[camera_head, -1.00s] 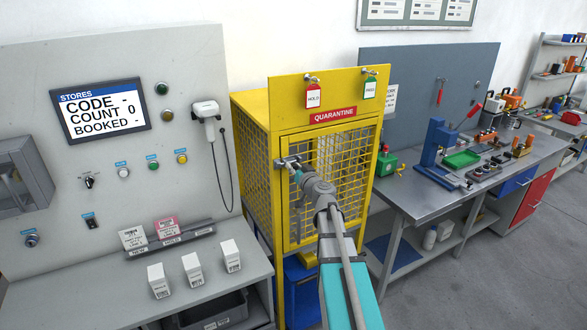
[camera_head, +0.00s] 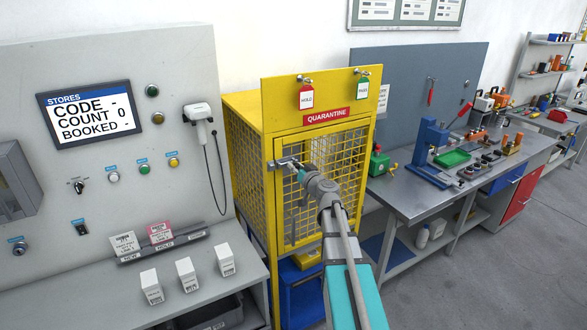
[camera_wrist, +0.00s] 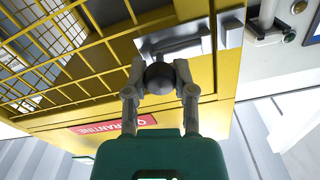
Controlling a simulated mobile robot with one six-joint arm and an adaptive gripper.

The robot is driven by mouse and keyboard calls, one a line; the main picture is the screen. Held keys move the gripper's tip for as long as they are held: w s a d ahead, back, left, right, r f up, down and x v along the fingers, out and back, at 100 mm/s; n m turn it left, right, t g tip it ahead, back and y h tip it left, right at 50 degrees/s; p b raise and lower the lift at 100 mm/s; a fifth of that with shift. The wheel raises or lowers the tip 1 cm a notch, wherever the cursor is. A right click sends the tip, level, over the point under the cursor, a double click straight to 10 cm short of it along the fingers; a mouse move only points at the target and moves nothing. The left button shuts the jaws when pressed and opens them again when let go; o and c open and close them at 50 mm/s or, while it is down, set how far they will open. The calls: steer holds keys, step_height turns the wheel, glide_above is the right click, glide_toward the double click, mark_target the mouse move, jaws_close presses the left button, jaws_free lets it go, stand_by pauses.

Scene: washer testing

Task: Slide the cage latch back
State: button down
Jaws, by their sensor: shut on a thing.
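The yellow quarantine cage (camera_head: 268,120) stands in the middle of the head view with its mesh door (camera_head: 318,185) closed. The silver cage latch (camera_head: 284,162) is at the door's upper left edge. My gripper (camera_head: 295,167) is at the latch. In the wrist view my gripper (camera_wrist: 160,78) is shut on the latch's dark round knob (camera_wrist: 158,79), one finger on each side. The metal latch bar (camera_wrist: 178,46) lies just beyond the knob, and a silver catch plate (camera_wrist: 231,30) sits to its right on the yellow frame. The fingers partly hide the knob.
Red HOLD (camera_head: 306,97) and green PASS (camera_head: 362,88) tags hang on the cage top. A grey stores panel (camera_head: 180,60) with small white boxes (camera_head: 186,274) before it is at left. A metal workbench (camera_head: 410,200) with tools is at right. Floor is clear at lower right.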

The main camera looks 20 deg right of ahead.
steer(key=shift+w+d, duration=0.1)
steer(key=shift+d, duration=0.15)
steer(key=shift+c, duration=2.1)
jaws_free()
steer(key=shift+d, duration=0.1)
steer(key=shift+s, duration=0.2)
steer(key=shift+s, duration=0.15)
steer(key=s, duration=1.1)
steer(key=shift+s+d, duration=0.25)
steer(key=shift+d, duration=0.2)
